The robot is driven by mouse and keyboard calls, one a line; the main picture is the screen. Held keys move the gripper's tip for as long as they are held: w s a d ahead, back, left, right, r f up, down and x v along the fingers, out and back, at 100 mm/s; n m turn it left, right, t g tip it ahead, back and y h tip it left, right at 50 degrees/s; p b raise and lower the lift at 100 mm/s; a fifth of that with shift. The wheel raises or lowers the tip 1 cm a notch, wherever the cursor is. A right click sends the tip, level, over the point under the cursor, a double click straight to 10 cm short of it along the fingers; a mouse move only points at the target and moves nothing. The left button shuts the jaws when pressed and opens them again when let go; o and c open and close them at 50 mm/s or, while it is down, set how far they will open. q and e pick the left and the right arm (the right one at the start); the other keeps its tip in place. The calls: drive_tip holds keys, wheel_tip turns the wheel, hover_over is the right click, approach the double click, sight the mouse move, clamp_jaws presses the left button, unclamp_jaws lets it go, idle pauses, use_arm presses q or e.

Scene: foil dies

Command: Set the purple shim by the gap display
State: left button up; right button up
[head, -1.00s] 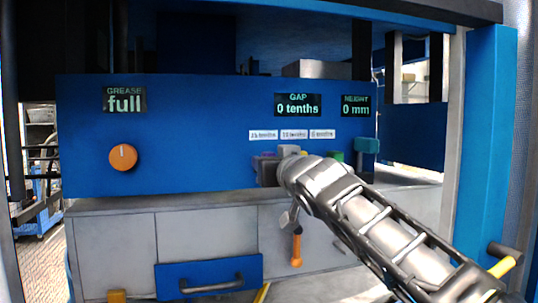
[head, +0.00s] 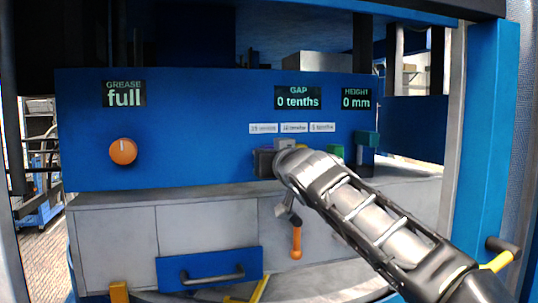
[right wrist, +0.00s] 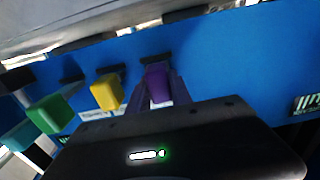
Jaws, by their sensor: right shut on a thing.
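The purple shim (right wrist: 157,84) shows in the right wrist view at the blue panel, between the fingers of my right gripper (right wrist: 154,92). My right gripper is shut on it. In the head view my right gripper (head: 275,158) is at the panel below the gap display (head: 298,97), and hides most or all of the purple shim. The gap display reads 0 tenths. A yellow shim (right wrist: 106,92) and a green shim (right wrist: 50,114) stand beside the purple one in the right wrist view. The green one also shows in the head view (head: 336,151). My left gripper is out of view.
Small white labels (head: 293,128) sit under the gap display. An orange knob (head: 123,151) is at the left, under a grease display (head: 124,94) reading full. A blue drawer (head: 209,270) is below.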

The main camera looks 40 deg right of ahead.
clamp_jaws()
idle(0.6)
drive_tip(key=shift+w+f+b, duration=0.1)
drive_tip(key=shift+f+b, duration=0.05)
drive_tip(key=shift+b, duration=0.35)
drive_tip(key=shift+w+d, duration=0.1)
drive_tip(key=shift+w, duration=0.1)
drive_tip(key=shift+r, duration=0.25)
drive_tip(key=shift+o, duration=2.2)
unclamp_jaws()
drive_tip(key=o, duration=0.4)
drive_tip(key=shift+w+f, duration=0.1)
drive_tip(key=shift+w, duration=0.05)
drive_tip(key=shift+o, duration=0.3)
